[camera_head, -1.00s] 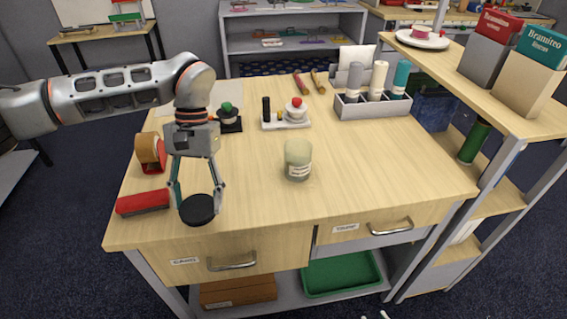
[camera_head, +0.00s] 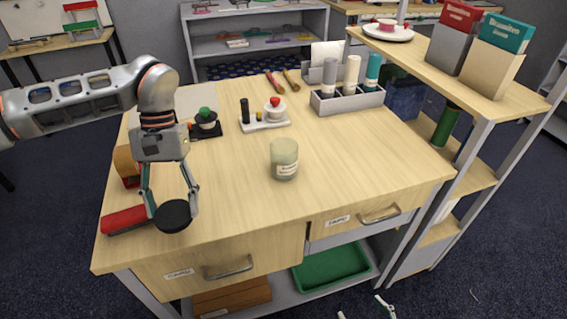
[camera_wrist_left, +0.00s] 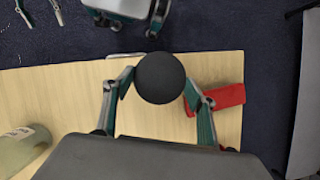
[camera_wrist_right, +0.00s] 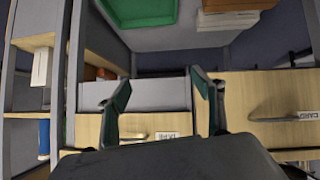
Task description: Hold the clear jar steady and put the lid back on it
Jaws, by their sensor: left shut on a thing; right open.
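The clear jar (camera_head: 284,160) stands upright on the table, right of my left gripper, with a pale label on its front. Part of it also shows at the left edge of the left wrist view (camera_wrist_left: 22,150). The lid is a round black disc (camera_head: 172,216). My left gripper (camera_head: 170,205) is shut on the lid near the table's front left edge, and the lid fills the space between its fingers in the left wrist view (camera_wrist_left: 160,78). My right gripper (camera_wrist_right: 160,105) is open and empty in front of the drawers; its fingertips show low in the head view (camera_head: 366,310).
A red block (camera_head: 125,219) lies just left of the lid. A tape dispenser (camera_head: 128,166) stands behind it. A grey holder with bottles (camera_head: 346,103) and a white tray (camera_head: 264,123) are further back. The table (camera_head: 340,190) around the jar is clear.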

